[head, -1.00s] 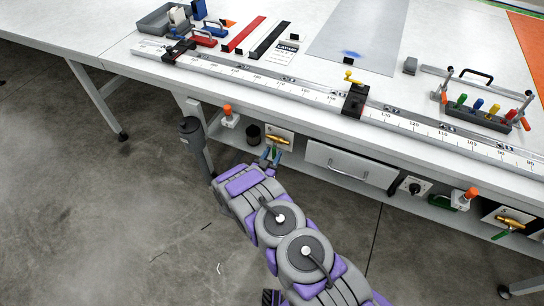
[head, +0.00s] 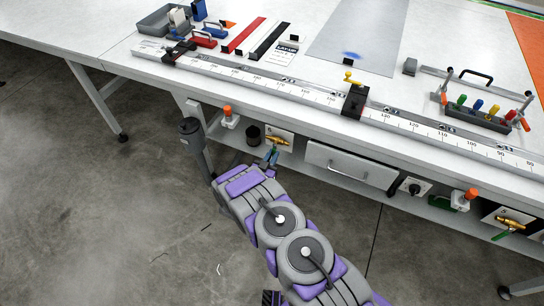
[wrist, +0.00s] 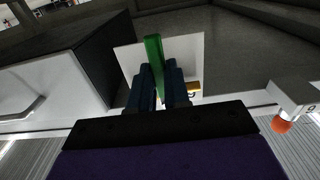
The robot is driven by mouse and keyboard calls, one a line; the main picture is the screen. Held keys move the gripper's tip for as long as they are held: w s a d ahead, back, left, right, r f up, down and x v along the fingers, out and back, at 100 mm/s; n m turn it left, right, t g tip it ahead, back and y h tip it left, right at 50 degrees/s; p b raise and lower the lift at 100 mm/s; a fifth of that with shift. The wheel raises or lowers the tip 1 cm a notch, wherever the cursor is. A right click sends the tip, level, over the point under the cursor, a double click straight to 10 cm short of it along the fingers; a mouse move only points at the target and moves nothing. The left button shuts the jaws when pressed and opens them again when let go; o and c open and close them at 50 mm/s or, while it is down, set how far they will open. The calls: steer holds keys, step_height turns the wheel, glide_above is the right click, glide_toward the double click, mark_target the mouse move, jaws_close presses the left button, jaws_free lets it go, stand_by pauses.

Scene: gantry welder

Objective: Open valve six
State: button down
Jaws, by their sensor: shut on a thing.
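Valve six is the brass valve (head: 277,140) on a white plate marked 6, under the bench's front edge in the head view. Its green lever handle hangs down from it. In the wrist view the green handle (wrist: 154,52) stands between my two dark blue fingers, and a bit of brass (wrist: 194,87) shows to the right of them. My gripper (head: 270,158) is shut on the green handle, with my arm reaching up from below. The fingers hide the lower part of the handle in the wrist view.
A white drawer (head: 350,162) is close to the right of the valve. A similar brass valve (head: 510,222) is far right. The bench top overhangs the shelf; open floor lies left.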

steer(key=shift+a+r+p, duration=0.1)
steer(key=shift+a+p, duration=0.05)
steer(key=shift+p, duration=0.25)
steer(key=m+p, duration=0.2)
steer(key=a+m+p, duration=0.1)
steer(key=m+p, duration=0.1)
steer(key=a+m+p, duration=0.1)
steer(key=p, duration=0.1)
steer(key=shift+w+r+m+p, duration=0.25)
steer(key=shift+w+m+p, duration=0.05)
steer(key=shift+w+m, duration=0.1)
steer(key=shift+a, duration=0.1)
steer(key=c, duration=1.1)
jaws_free()
